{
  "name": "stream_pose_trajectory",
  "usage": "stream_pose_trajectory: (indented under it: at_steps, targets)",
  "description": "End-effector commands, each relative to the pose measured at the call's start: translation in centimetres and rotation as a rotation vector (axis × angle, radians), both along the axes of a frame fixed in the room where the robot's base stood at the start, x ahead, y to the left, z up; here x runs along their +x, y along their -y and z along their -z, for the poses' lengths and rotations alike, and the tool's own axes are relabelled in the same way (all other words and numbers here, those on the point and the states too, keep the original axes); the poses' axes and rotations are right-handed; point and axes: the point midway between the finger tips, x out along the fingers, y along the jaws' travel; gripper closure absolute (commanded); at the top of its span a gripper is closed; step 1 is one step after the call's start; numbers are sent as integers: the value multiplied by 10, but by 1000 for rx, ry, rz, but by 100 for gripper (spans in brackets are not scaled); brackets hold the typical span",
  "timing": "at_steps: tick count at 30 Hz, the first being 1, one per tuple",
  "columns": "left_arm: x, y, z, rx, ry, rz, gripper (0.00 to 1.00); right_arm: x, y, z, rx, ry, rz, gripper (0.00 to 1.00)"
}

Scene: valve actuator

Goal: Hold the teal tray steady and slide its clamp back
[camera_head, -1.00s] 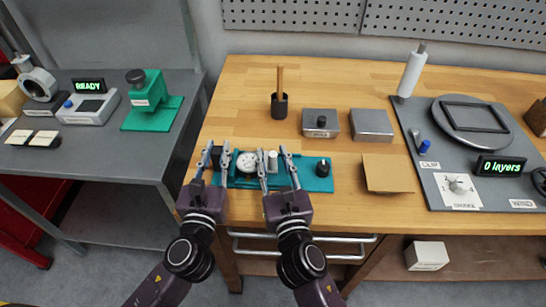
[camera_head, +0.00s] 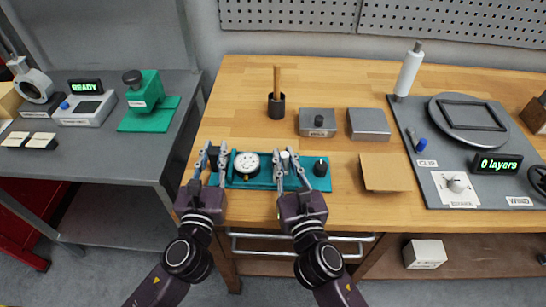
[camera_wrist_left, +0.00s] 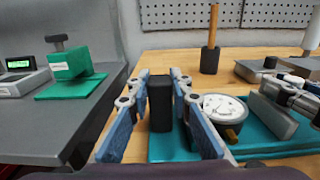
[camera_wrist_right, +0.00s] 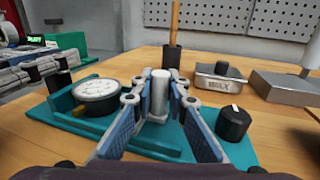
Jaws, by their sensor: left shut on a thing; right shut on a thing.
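The teal tray (camera_head: 265,183) lies flat near the front edge of the wooden table. It carries a white round dial gauge (camera_head: 246,163) and a black knob (camera_head: 320,167) at its right end. My left gripper (camera_head: 213,160) is shut on the black block (camera_wrist_left: 161,103) at the tray's left end. My right gripper (camera_head: 287,162) is shut on a pale grey upright post (camera_wrist_right: 160,92), apparently the clamp, between the gauge and the knob. The fingers partly hide the post and its base.
A black cup with a wooden stick (camera_head: 277,105), two grey metal boxes (camera_head: 318,122) (camera_head: 369,125) and a brown sheet (camera_head: 385,173) stand or lie behind and right of the tray. A grey winding board (camera_head: 440,170) is farther right. A gap separates the left grey bench (camera_head: 95,145).

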Motion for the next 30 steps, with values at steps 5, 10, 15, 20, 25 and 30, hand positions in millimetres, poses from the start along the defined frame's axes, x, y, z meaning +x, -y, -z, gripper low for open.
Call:
stream_pose_trajectory:
  at_steps: [5, 10, 15, 20, 25, 30]
  targets:
    - [0, -2, 1, 1, -1, -6, 100, 1, 17, 1, -4, 0, 4, 100]
    - [0, -2, 1, 1, -1, -6, 100, 1, 20, 1, -1, -2, 5, 100]
    - [0, -2, 0, 2, -1, -6, 100, 1, 20, 1, -1, -2, 6, 100]
    - [0, -2, 0, 2, -1, -5, 100, 1, 19, 0, -1, -2, 5, 69]
    - [0, -2, 0, 2, -1, -4, 100, 1, 18, 0, -1, -1, 4, 68]
    - [0, -1, 0, 1, -1, -3, 100, -2, 19, 1, 0, -1, 3, 68]
